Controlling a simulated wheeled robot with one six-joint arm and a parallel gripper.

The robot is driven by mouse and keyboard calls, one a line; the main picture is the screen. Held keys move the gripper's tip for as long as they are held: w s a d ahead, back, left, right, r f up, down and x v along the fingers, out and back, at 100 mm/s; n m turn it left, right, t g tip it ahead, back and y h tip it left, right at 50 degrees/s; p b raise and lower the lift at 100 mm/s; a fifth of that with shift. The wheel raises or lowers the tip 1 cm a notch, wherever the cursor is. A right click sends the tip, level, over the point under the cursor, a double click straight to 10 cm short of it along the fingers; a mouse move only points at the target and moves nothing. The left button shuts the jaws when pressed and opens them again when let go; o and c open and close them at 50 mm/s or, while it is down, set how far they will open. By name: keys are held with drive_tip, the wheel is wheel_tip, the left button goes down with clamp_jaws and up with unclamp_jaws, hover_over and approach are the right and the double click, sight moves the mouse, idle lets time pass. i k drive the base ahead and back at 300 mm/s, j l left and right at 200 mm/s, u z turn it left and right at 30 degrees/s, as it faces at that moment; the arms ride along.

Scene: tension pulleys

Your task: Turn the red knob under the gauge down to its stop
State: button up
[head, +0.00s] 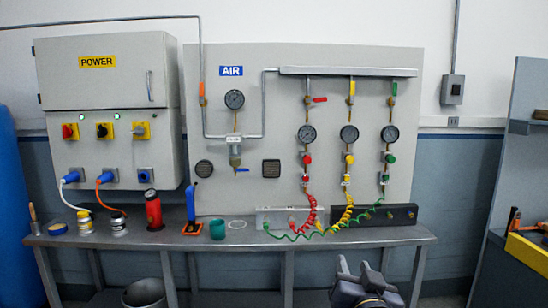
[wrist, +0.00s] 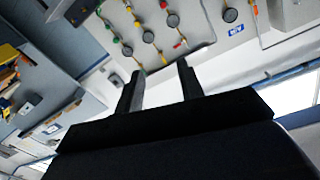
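The red knob (head: 307,159) sits just below the left of three round gauges on the right part of the grey air panel. Its gauge (head: 307,134) has a dark face; the needle is too small to read. In the wrist view, which is turned nearly upside down, the red knob (wrist: 163,4) is at the top edge by its gauge (wrist: 173,20). My gripper (head: 356,268) is low in front of the bench, below and right of the knob and well apart from it. In the wrist view my gripper (wrist: 160,84) has its two fingers apart with nothing between them.
A yellow knob (head: 350,159) and a green knob (head: 390,158) sit right of the red one. Coiled red, yellow and green hoses hang below. A red lever (head: 320,99) is above the gauge. The bench (head: 330,236) stands between my gripper and the panel.

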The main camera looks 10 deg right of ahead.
sight(307, 160)
drive_tip(key=i+l, duration=0.25)
drive_tip(key=i, duration=0.25)
drive_tip(key=i+l, duration=0.2)
drive_tip(key=i, duration=0.25)
drive_tip(key=i+l+u, duration=0.1)
drive_tip(key=i+l, duration=0.15)
drive_tip(key=i, duration=0.25)
drive_tip(key=i+l, duration=0.3)
drive_tip(key=i, duration=0.2)
drive_tip(key=i+l, duration=0.25)
drive_tip(key=i, duration=0.2)
